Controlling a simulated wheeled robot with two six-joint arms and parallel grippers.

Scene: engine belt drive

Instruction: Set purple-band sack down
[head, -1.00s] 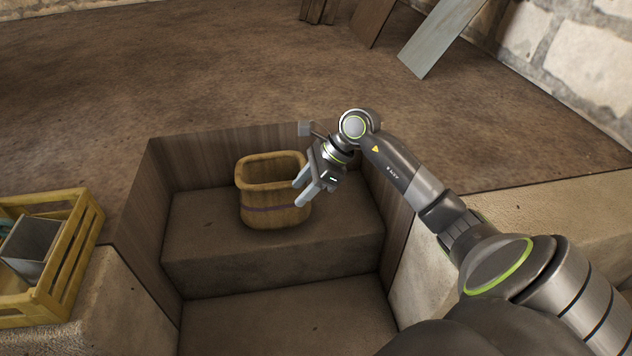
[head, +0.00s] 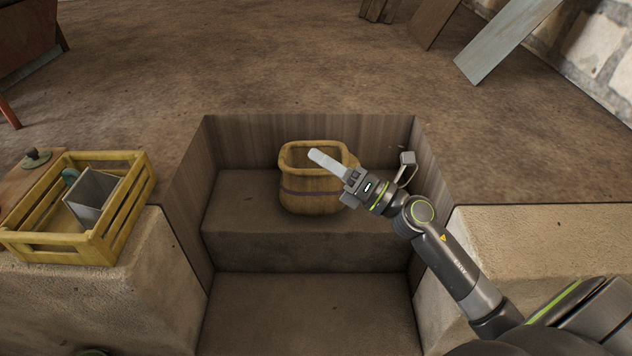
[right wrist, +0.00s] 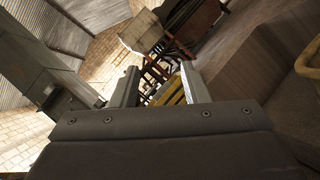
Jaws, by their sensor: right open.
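The purple-band sack (head: 312,197), a tan woven one with an open rolled rim and a thin purple stripe, stands upright on the raised step in the sunken pit. My right gripper (head: 318,158) is open and empty. In the head view its pale fingers point up and left, overlapping the sack's right rim; whether they touch it I cannot tell. In the right wrist view the fingers (right wrist: 160,88) are apart with nothing held between them, and the sack's rim (right wrist: 309,60) shows at the right edge. My left gripper is not in view.
The step (head: 240,222) has bare room left of the sack. Wooden walls line the pit, and a lower floor (head: 310,310) lies in front. A yellow crate (head: 125,222) with a grey box inside stands on the left ledge. A bare stone ledge (head: 540,240) is at right.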

